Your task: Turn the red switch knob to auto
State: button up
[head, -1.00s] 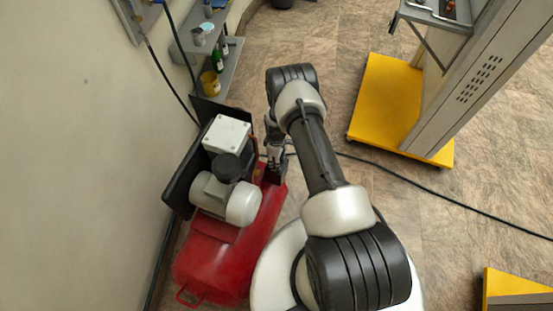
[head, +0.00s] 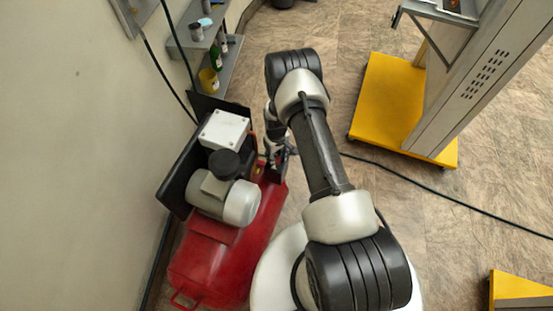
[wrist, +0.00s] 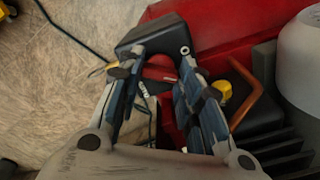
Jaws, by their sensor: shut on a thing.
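The red switch knob (wrist: 160,69) shows in the wrist view between the fingertips, in front of a black box (wrist: 152,37) on the red compressor tank. My gripper (wrist: 158,64) has one finger on each side of the knob and is shut on it. In the head view my gripper (head: 277,156) is at the right side of the compressor (head: 222,255), partly behind my wrist. The knob cannot be made out there.
A motor (head: 225,198) and a white box (head: 224,129) sit on top of the tank. A copper pipe (wrist: 258,92) and a yellow part (wrist: 222,90) are close to the right finger. A black cable (head: 420,190) crosses the open floor on the right.

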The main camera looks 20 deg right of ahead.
aim_at(276, 159)
jog(key=m+b, duration=0.2)
jog(key=m, duration=0.3)
jog(key=shift+m+b, duration=0.3)
jog(key=m+b, duration=0.1)
jog(key=m, duration=0.4)
jog(key=shift+m+b, duration=0.3)
jog(key=shift+b, duration=0.05)
jog(key=o, duration=1.1)
jog(key=shift+c, duration=0.2)
notch_tip(276, 159, up, 12)
jog(key=shift+r, duration=0.15)
